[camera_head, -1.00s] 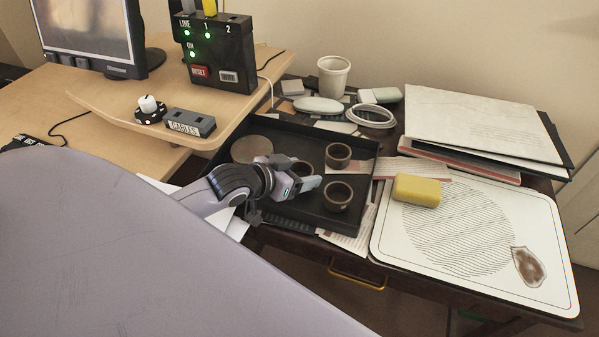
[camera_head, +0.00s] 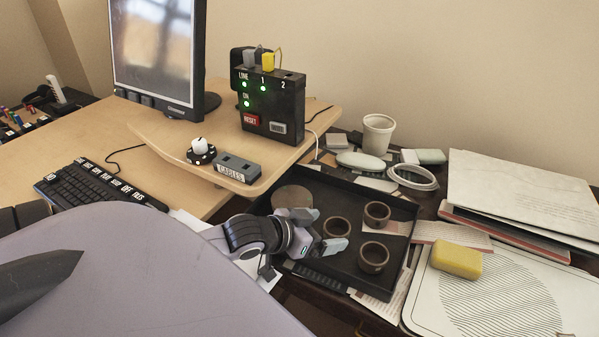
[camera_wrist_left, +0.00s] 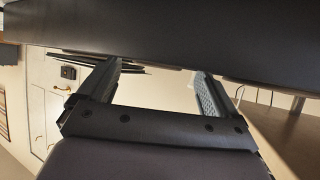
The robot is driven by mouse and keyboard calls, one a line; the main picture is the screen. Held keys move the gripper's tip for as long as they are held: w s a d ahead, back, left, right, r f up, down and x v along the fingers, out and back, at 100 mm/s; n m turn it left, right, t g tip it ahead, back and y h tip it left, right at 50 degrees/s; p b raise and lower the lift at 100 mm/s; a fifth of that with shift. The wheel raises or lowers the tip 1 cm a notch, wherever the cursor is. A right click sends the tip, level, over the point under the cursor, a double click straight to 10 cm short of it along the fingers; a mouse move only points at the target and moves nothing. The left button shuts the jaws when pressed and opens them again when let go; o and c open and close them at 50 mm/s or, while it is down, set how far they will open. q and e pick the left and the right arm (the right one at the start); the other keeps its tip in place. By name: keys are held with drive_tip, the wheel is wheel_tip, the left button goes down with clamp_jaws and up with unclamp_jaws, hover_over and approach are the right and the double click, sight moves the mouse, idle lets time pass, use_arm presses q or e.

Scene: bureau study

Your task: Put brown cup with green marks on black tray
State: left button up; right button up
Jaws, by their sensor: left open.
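The black tray (camera_head: 398,283) lies on the dark desk. Three brown cups stand in it: one at the back (camera_head: 377,215), one at the front right (camera_head: 373,258) and one at the left (camera_head: 337,229). I cannot make out green marks on any of them. My left gripper (camera_head: 325,231) is open over the tray's left part, its fingers close to the left cup and partly covering it. I see nothing held. In the left wrist view both fingers (camera_wrist_left: 158,72) are apart, with a dark band across the top. My right gripper is out of view.
A round brown disc (camera_head: 292,197) lies at the tray's back left. A yellow sponge (camera_head: 457,260) is on the white board (camera_head: 480,300) at right. A black control box (camera_head: 272,105) is on the desk.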

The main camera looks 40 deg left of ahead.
use_arm(q)
drive_tip(key=shift+p+v, duration=0.65)
drive_tip(key=shift+v, duration=2.95)
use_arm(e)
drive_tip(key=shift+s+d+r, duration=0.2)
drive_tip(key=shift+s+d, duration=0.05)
